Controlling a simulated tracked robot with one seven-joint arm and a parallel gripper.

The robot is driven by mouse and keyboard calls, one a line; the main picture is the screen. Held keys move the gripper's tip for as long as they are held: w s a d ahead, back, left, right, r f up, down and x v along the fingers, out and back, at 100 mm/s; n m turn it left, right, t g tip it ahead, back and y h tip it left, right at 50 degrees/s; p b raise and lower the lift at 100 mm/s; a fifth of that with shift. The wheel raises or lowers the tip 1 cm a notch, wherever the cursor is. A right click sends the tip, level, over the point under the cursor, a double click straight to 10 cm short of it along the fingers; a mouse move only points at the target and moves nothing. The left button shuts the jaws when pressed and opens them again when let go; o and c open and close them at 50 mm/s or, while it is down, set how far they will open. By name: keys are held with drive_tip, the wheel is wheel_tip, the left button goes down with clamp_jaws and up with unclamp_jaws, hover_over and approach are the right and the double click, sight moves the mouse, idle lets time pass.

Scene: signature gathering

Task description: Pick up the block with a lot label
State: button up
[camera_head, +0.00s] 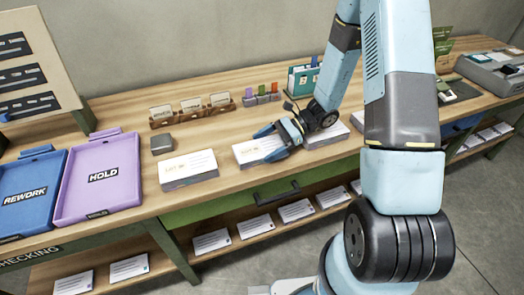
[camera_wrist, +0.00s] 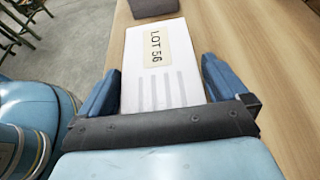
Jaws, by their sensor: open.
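A white block (camera_wrist: 161,85) with a cream label reading LOT 56 (camera_wrist: 156,45) lies on the table in the wrist view. It is ahead of and partly between my fingertips; its near end is hidden by my gripper (camera_wrist: 158,85). The fingers are open and apart from it. In the head view my gripper (camera_head: 268,140) is low over the table, partly covering a white block (camera_head: 253,153). Another white block with a cream label (camera_head: 188,168) lies to its left.
A purple HOLD tray (camera_head: 103,190) and blue REWORK tray (camera_head: 28,205) lie at left. A wooden card holder (camera_head: 190,110) stands behind. Another white block (camera_head: 325,135) is right of my gripper.

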drive_tip(key=shift+c, duration=0.2)
drive_tip(key=c, duration=0.8)
